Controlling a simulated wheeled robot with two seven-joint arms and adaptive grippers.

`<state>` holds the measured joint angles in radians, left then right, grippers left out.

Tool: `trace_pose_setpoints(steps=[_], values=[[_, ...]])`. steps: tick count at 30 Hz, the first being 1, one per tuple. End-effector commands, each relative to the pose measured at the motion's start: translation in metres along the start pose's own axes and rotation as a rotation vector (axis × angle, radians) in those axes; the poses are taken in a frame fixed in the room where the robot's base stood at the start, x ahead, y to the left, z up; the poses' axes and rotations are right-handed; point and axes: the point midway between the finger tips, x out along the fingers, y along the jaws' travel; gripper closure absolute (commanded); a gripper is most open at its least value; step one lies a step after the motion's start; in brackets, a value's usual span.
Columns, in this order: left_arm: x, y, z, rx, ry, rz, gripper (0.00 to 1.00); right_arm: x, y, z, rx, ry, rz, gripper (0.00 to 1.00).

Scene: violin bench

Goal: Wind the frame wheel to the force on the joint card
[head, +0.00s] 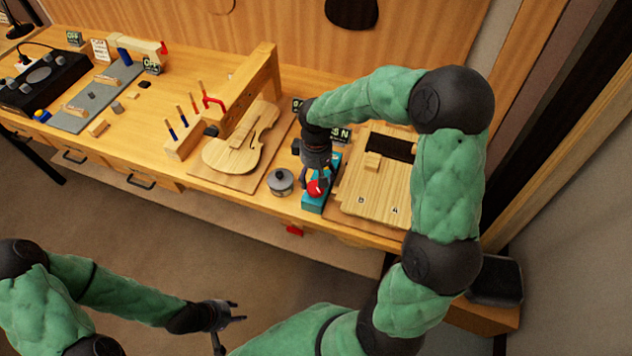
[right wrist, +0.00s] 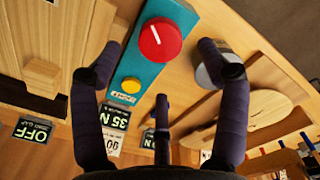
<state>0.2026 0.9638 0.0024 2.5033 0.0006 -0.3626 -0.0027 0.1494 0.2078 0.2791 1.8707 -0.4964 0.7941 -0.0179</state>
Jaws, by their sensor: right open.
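A red round wheel with a white mark (right wrist: 160,42) sits on a teal block (right wrist: 152,70); it shows in the head view (head: 316,187) partly behind my right gripper. My right gripper (right wrist: 160,62) is open, its fingers apart on either side of the wheel, apparently above it; contact cannot be told. A dark sign reading "35 N" (right wrist: 115,117) stands beyond the block. A white card (right wrist: 107,141) is partly hidden by it, its text cut off. My left gripper (head: 228,325) is open and empty, before the bench.
A grey lidded pot (head: 281,181) stands close left of the teal block. A wooden plate assembly (head: 372,195) lies close right of it. A rack of thin tools (head: 183,145), a grey mat (head: 95,100) and a black box (head: 40,80) occupy the left bench.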

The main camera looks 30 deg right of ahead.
Motion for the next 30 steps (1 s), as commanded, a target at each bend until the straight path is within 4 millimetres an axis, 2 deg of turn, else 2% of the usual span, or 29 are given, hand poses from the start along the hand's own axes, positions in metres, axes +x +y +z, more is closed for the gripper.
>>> trace_pose_setpoints(steps=[1,6,12,30], values=[[0.0,0.0,0.0,0.0,0.0,0.0,0.6,-0.012,0.0,-0.001,0.001,0.005,0.0,0.24],[0.0,0.0,0.0,0.0,0.0,0.0,0.6,-0.042,0.0,-0.001,0.0,0.003,0.0,0.24],[0.0,0.0,0.0,0.0,0.0,0.0,0.6,-0.062,0.0,0.0,0.001,0.0,0.0,0.24],[0.0,0.0,0.0,0.0,0.0,0.0,0.6,-0.066,0.0,0.001,0.001,-0.002,-0.001,0.24]])
